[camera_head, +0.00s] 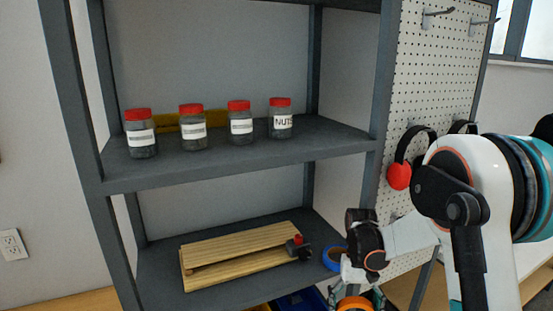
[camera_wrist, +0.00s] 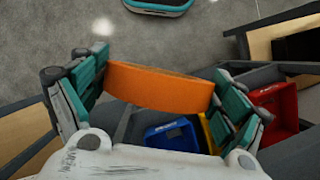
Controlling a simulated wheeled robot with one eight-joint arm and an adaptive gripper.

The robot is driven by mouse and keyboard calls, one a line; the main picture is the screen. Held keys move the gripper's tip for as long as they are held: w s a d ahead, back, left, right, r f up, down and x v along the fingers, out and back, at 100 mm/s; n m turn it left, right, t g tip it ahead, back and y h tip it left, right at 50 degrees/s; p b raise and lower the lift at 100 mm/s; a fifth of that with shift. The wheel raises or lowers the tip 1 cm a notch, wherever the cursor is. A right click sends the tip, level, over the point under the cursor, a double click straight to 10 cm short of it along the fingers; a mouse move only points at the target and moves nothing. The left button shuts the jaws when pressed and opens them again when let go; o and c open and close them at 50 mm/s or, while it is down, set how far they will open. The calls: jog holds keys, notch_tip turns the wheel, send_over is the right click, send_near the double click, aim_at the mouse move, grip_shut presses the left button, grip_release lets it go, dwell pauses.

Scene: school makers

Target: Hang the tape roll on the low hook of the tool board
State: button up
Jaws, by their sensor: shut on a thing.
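An orange tape roll (camera_head: 355,303) shows at the bottom edge of the head view, partly cut off. My gripper (camera_head: 356,299) is shut on it. In the wrist view the orange roll (camera_wrist: 160,88) spans between the two teal finger pads of my gripper (camera_wrist: 158,98). The tool board (camera_head: 408,100) is a white pegboard on the shelf's right side, to the right of and above my gripper. Two hooks (camera_head: 437,12) show high on it. Red-and-black ear muffs (camera_head: 399,176) hang midway down. My arm hides part of the lower board, and I cannot clearly make out the low hook.
A blue tape roll (camera_head: 331,258) lies on the lower shelf (camera_head: 160,262), close to my arm. Wood planks (camera_head: 245,255) and a small clamp (camera_head: 298,248) lie beside it. Several red-lidded jars (camera_head: 192,127) stand above. Blue (camera_wrist: 172,137) and red (camera_wrist: 278,105) bins sit near my gripper.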

jog(key=f, duration=0.1)
jog(key=s+f+n, duration=0.1)
jog(key=a+f+b, duration=0.1)
jog(key=shift+s+f+h, duration=0.2)
jog(key=shift+f+h, duration=0.1)
